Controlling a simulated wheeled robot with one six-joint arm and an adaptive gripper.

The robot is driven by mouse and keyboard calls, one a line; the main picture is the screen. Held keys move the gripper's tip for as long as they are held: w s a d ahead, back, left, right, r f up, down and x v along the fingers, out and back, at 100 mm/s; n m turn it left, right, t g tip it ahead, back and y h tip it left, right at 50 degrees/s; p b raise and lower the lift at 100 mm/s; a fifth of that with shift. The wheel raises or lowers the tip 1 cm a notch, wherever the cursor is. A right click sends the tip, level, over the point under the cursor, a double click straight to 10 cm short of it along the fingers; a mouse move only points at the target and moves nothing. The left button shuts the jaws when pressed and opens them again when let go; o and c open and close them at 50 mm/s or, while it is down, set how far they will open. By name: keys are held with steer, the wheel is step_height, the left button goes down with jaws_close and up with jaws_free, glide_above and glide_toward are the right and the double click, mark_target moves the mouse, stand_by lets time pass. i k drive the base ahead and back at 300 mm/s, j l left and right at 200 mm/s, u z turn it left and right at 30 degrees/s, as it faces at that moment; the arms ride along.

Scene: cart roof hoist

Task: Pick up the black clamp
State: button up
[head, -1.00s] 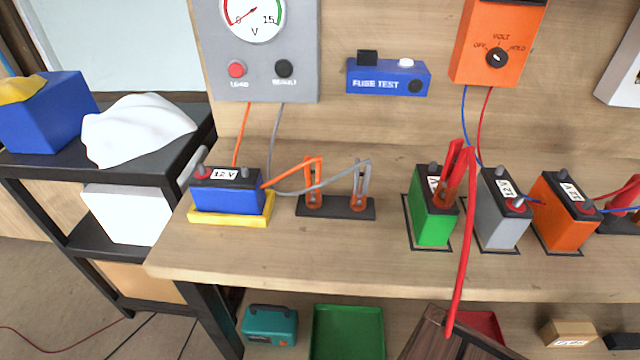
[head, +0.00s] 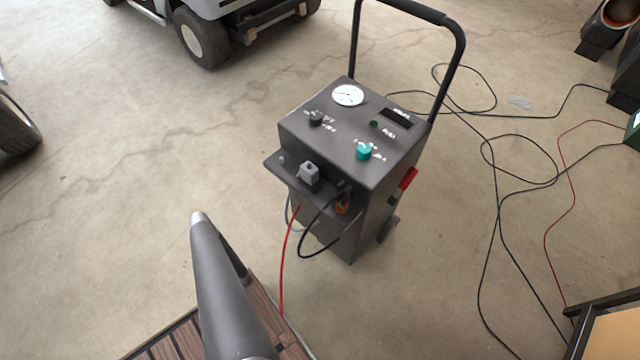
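A dark grey wheeled charger (head: 345,130) stands on the concrete floor near the middle of the head view. A small dark clamp-like piece with orange-copper jaws (head: 342,204) sits at the right end of its front ledge, with a black cable (head: 302,244) looping below. I take it for the black clamp, but it is small and partly merges with the dark body. A red clamp-like piece (head: 408,179) is on the charger's right side. My gripper is not in view, so what it holds cannot be seen.
A grey block (head: 309,174) sits on the ledge. A red cable (head: 284,265) runs down to wooden planks below. A tall handle (head: 452,75) rises behind. Loose cables (head: 497,190) cover the floor to the right. A parked cart (head: 215,20) stands behind.

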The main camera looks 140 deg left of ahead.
mark_target(343, 201)
steer(key=u, duration=3.95)
